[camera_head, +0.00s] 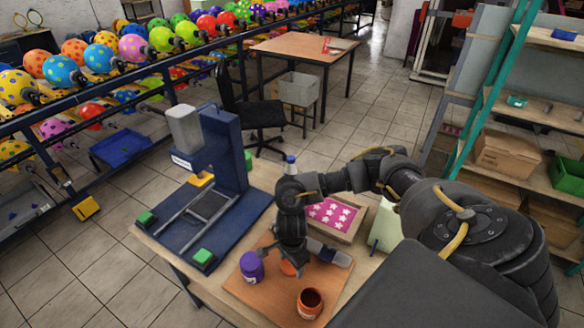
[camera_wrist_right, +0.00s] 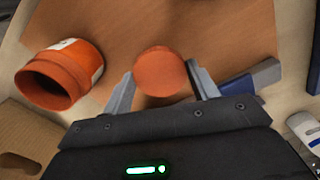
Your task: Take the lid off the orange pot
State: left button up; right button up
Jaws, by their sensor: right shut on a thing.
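The orange pot (camera_head: 310,302) stands open on the brown board, its dark inside showing. It also shows at the left of the right wrist view (camera_wrist_right: 62,75), tipped in the picture, with a pale label on its side. The round orange lid (camera_wrist_right: 160,72) is apart from the pot, between the fingers of my right gripper (camera_wrist_right: 161,70). My right gripper (camera_head: 291,256) is shut on the lid and points down at the board, beside the pot. In the head view the lid (camera_head: 288,268) is partly hidden by the gripper. My left gripper is not in view.
A purple pot (camera_head: 251,266) stands left of the gripper on the brown board (camera_head: 262,297). A grey and blue tool (camera_head: 336,257) lies to the right. A blue printing machine (camera_head: 222,150) stands at the left, and a tray with a pink star sheet (camera_head: 332,214) lies behind.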

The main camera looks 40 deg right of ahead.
aim_at(292, 268)
notch_tip(292, 268, down, 3)
jog(key=shift+w+d+f, duration=0.1)
jog(key=shift+w+f, duration=0.05)
jog(key=shift+f, duration=0.05)
jog(key=shift+f, duration=0.15)
jog(key=o, duration=1.1)
jog(key=shift+c, duration=0.2)
